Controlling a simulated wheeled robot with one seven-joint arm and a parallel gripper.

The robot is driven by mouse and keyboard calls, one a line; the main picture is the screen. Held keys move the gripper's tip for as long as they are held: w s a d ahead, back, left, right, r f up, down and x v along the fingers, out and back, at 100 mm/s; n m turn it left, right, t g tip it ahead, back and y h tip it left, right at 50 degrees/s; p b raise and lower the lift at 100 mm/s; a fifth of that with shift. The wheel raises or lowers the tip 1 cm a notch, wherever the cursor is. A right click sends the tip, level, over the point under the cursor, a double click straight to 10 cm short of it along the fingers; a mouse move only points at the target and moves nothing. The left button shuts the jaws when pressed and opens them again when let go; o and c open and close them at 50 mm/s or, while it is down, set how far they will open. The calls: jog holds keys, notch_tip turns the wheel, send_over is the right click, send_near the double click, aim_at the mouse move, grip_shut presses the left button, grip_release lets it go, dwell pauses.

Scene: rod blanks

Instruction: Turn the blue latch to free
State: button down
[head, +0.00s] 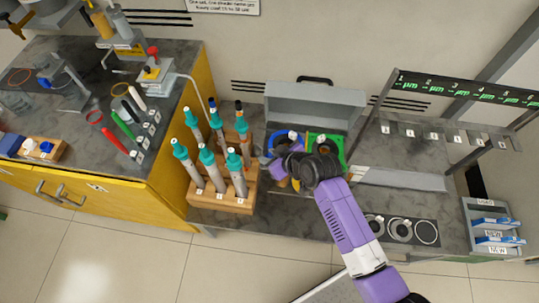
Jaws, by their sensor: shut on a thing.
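A blue rounded piece (279,138), which looks like the blue latch, shows at the front of the grey lidded case, just behind my gripper. Its lower part is hidden, so I cannot tell which way it is turned. My gripper (282,164) reaches down over it from the right, with its fingers shut. The purple hand and dark wrist hide the fingertips and most of what they hold.
A green-edged part (334,142) is close right of my wrist. The grey case (313,103) stands behind. A wooden rack (222,198) of teal-capped tubes stands close to the left. Dark rings (400,230) lie at front right, near a tall numbered frame (455,92).

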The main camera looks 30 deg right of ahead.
jog(key=shift+r+p, duration=0.1)
jog(key=shift+p, duration=0.25)
jog(key=shift+a+m+h+p, duration=0.1)
jog(key=shift+m+h+p, duration=0.45)
jog(key=shift+m, duration=0.25)
jog(key=shift+a+m+h+p, duration=0.15)
jog(key=shift+m+h+p, duration=0.15)
jog(key=shift+m+h, duration=0.75)
jog(key=m+h+b, duration=0.1)
jog(key=m, duration=0.1)
jog(key=m+h+b, duration=0.1)
jog(key=m, duration=0.1)
jog(key=shift+w+a+f+g+h+b, duration=0.1)
jog(key=shift+a+f+g+h+b, duration=0.1)
jog(key=shift+f+g+h+b, duration=0.1)
jog(key=shift+r+m+g+h+b, duration=0.15)
jog(key=shift+m+g+h+b, duration=0.25)
jog(key=shift+m+h+b, duration=0.4)
jog(key=shift+m, duration=0.35)
jog(key=c, duration=1.1)
grip_release()
